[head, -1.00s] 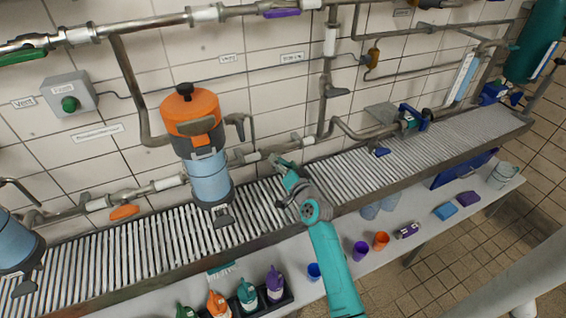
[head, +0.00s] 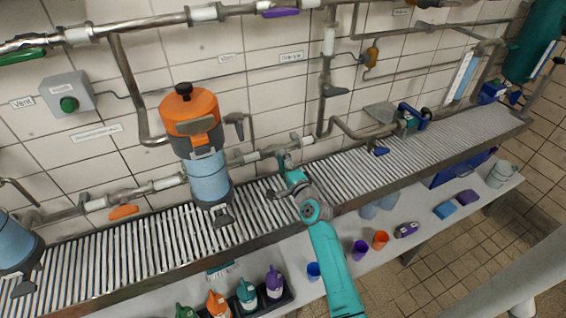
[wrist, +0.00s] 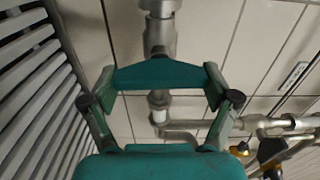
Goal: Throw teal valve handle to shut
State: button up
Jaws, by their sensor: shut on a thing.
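The teal valve handle (wrist: 158,77) shows in the wrist view as a flat teal bar. It lies crosswise in the picture, in front of a grey pipe fitting (wrist: 158,35). My gripper (wrist: 159,84) has one finger at each end of the bar and is shut on it. In the head view my gripper (head: 284,163) reaches to the wall pipe (head: 285,148), just right of the blue and orange canister. There the handle is small and hard to tell apart from my teal fingers.
The blue and orange canister (head: 207,150) stands close on the left. Below is the slatted grating (head: 130,245). A shelf in front holds several bottles (head: 247,292), a purple cup (head: 360,248) and an orange cup (head: 380,240). Another pipe (wrist: 190,127) runs behind the handle.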

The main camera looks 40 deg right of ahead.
jog(key=shift+m, duration=0.5)
jog(key=o, duration=0.9)
jog(key=shift+s, duration=0.1)
jog(key=v, duration=1.2)
